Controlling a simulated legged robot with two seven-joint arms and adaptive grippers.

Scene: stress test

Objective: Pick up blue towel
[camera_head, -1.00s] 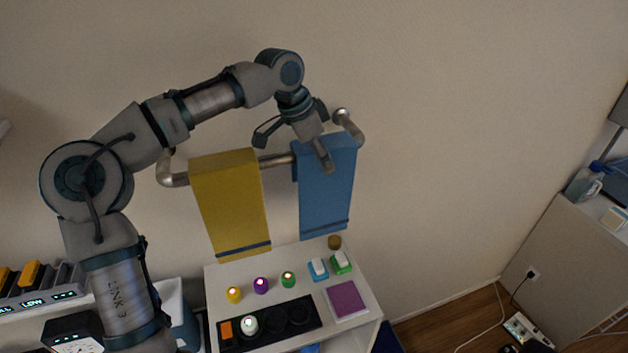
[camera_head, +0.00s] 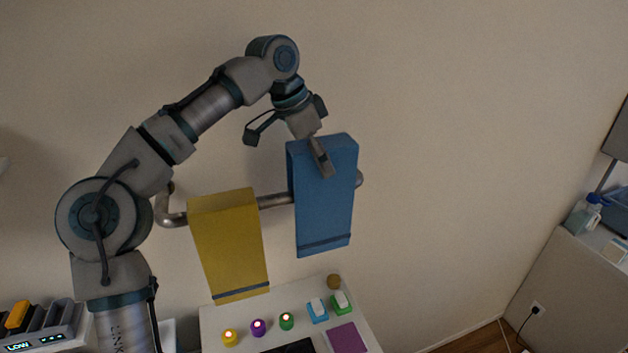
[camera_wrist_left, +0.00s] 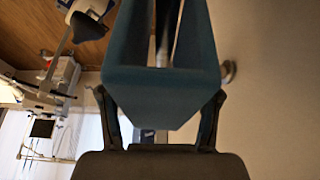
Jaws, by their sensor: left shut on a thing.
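The blue towel (camera_head: 325,215) hangs in a folded shape in front of the wall rail (camera_head: 275,201). Its top fold is clearly above the rail, while its lower part still covers the rail in the head view. My left gripper (camera_head: 319,160) is shut on the towel's upper part, coming from above. The left wrist view shows the blue towel (camera_wrist_left: 160,95) between the two fingers. My right gripper is not in view.
A yellow towel (camera_head: 228,245) hangs on the rail to the left. Below is a white table (camera_head: 290,340) with several coloured buttons, small blue and green switches, and a purple pad (camera_head: 346,338). A cabinet (camera_head: 570,285) with a bottle (camera_head: 583,214) stands at right.

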